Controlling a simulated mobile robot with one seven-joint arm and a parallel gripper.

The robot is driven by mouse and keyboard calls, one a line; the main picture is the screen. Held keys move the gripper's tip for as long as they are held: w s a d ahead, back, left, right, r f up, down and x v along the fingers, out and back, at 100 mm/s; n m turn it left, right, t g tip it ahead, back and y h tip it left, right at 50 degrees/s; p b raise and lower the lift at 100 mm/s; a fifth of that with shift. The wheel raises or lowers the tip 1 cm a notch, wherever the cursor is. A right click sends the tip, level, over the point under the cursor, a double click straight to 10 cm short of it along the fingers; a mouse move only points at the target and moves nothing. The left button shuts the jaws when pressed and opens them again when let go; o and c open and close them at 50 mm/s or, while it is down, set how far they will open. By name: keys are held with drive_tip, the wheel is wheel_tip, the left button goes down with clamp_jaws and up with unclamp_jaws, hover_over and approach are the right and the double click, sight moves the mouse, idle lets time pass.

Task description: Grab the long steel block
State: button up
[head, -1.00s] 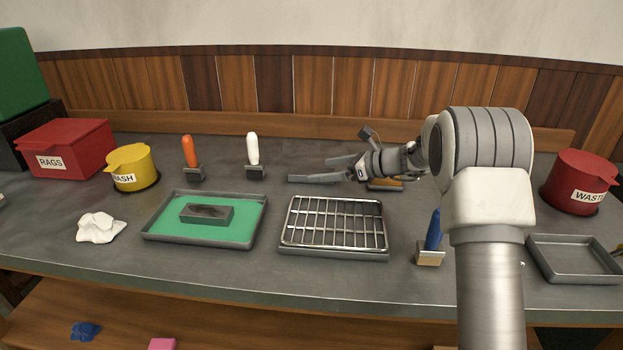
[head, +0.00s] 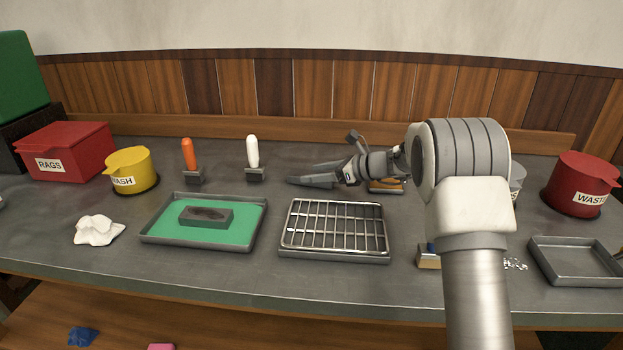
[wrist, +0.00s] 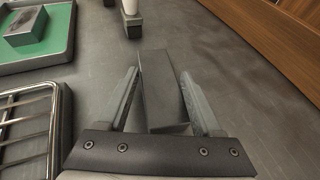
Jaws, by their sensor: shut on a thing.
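The long steel block (wrist: 158,85) is a plain dark grey bar. In the wrist view it lies lengthwise between the two fingers of my gripper (wrist: 158,74), its far end reaching past the fingertips. The fingers are shut on its sides. In the head view my gripper (head: 305,179) points left, low over the bench behind the wire rack. The block is hard to tell from the grey fingers there. I cannot tell if it touches the bench.
A wire rack on a tray (head: 334,230) stands in front of my gripper. A green-lined tray (head: 158,232) with a shorter grey block (head: 206,215) is left of it. White-handled (head: 252,155) and orange-handled (head: 189,157) tools stand left of my gripper. A red waste pot (head: 580,184) is far right.

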drive_tip(key=shift+f, duration=0.3)
clamp_jaws()
drive_tip(key=shift+r, duration=0.1)
drive_tip(key=shift+r, duration=0.1)
